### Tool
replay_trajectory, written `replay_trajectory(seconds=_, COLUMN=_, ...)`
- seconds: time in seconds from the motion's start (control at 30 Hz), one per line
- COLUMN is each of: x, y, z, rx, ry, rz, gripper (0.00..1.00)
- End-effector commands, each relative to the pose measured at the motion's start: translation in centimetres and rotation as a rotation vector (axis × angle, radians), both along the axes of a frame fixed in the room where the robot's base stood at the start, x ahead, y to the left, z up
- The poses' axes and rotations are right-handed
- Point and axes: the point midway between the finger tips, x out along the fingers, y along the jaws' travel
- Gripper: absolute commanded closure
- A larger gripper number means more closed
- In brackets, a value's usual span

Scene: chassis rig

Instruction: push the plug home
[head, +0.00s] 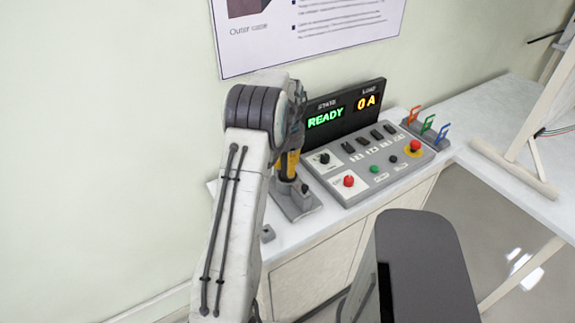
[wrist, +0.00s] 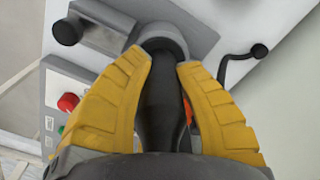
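The dark plug (wrist: 162,100) runs up the middle of the wrist view, between the two yellow fingers of my gripper (wrist: 166,62). The fingertips close on it from both sides near its far end. That end meets a round grey socket (wrist: 165,38) on a grey plate; how deep it sits is hidden. In the head view my gripper (head: 289,165) points down over the grey socket base (head: 297,205) at the left end of the bench. The plug is mostly hidden there by the fingers and my arm.
A control panel (head: 368,160) with switches and red buttons stands right of the socket base. The display (head: 345,112) behind reads READY and 0 A. A rack (head: 427,130) of coloured hooks stands farther right. A lever (wrist: 245,58) with a black knob shows beside the socket.

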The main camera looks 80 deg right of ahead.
Motion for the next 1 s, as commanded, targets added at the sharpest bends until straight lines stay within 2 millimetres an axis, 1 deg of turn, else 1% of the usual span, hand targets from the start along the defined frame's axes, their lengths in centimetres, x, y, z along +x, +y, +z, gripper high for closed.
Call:
replay_trajectory(seconds=0.03, x=0.0, y=0.0, z=0.1, rx=-0.001, ry=0.0, rz=0.0, gripper=0.65)
replay_trajectory(seconds=0.2, x=0.0, y=0.0, z=0.1, rx=-0.001, ry=0.0, rz=0.0, gripper=0.5)
replay_trajectory(seconds=0.27, x=0.0, y=0.0, z=0.1, rx=-0.001, ry=0.0, rz=0.0, gripper=0.46)
replay_trajectory(seconds=0.57, x=0.0, y=0.0, z=0.2, rx=0.001, ry=0.0, rz=0.0, gripper=0.46)
replay_trajectory(seconds=0.67, x=0.0, y=0.0, z=1.0, rx=-0.001, ry=0.0, rz=0.0, gripper=0.46)
replay_trajectory(seconds=0.77, x=0.0, y=-0.1, z=2.3, rx=-0.004, ry=0.0, rz=0.0, gripper=0.46)
replay_trajectory(seconds=1.0, x=0.0, y=-0.1, z=6.5, rx=-0.004, ry=0.0, rz=0.0, gripper=0.46)
